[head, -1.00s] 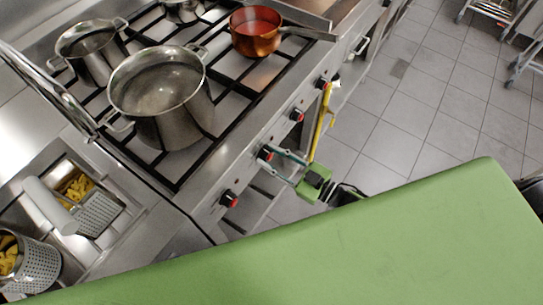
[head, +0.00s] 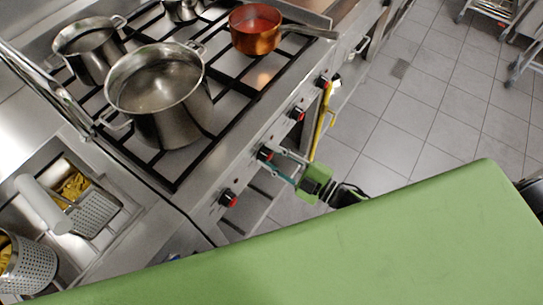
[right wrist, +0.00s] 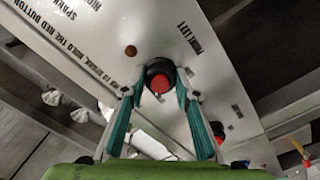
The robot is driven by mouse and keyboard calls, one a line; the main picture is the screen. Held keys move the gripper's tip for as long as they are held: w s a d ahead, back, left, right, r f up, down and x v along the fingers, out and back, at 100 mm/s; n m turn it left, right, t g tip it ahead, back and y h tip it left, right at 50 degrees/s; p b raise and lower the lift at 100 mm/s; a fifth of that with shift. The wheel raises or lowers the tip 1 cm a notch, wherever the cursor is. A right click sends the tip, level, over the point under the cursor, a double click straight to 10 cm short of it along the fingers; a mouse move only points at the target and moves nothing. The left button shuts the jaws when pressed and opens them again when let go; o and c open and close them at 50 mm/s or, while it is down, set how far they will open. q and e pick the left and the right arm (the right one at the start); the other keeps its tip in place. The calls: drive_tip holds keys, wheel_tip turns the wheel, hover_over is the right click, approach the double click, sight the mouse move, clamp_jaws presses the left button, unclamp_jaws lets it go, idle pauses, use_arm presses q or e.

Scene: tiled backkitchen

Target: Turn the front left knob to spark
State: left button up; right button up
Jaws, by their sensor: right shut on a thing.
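The front left knob (right wrist: 160,82) is black with a red centre, beside the printed "FRONT LEFT" label (right wrist: 195,38) in the right wrist view. In the head view it is the second knob from the near end (head: 265,153) of the stove's front panel. My right gripper (right wrist: 158,88) has its two teal fingers on either side of this knob and is shut on it. In the head view the right gripper (head: 275,160) reaches the panel from the front. Which mark the knob points to cannot be read. My left gripper is not in view.
Other red-centred knobs sit along the panel, one nearer (head: 228,198) and others farther (head: 297,114). A large steel pot (head: 165,115) and a copper pan (head: 255,38) stand on the grates. A yellow pipe (head: 321,125) runs below the panel. Tiled floor (head: 400,120) is free in front.

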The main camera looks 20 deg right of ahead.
drive_tip(key=shift+n, duration=0.5)
drive_tip(key=o, duration=1.1)
drive_tip(key=v, duration=1.2)
